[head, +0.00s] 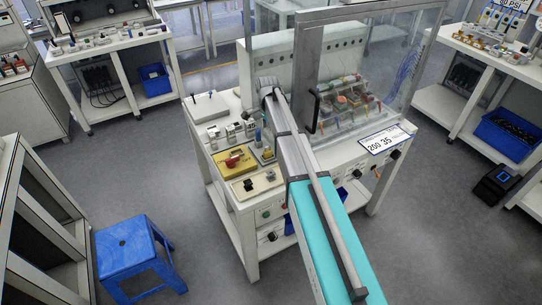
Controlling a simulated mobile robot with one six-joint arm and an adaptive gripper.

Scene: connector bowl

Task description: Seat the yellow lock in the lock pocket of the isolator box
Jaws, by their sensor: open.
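The isolator box (233,160) is yellow with a red part on top and lies on the left part of the white bench. Its lock pocket is too small to make out. A small yellow piece (267,154), which looks like the yellow lock, is on a grey plate just right of the box. My arm reaches in from the lower right, and its wrist end is above the bench. My gripper (267,138) is open and points down close to the small yellow piece. The arm partly hides it, and its fingertips are hard to make out. I cannot tell whether they touch the piece.
A cream tray (257,186) with small dark and yellow parts lies in front of the box. Grey modules (232,131) stand behind it. A clear-panelled enclosure (365,75) with several coloured connectors stands right of my arm. A blue stool (128,250) is on the floor.

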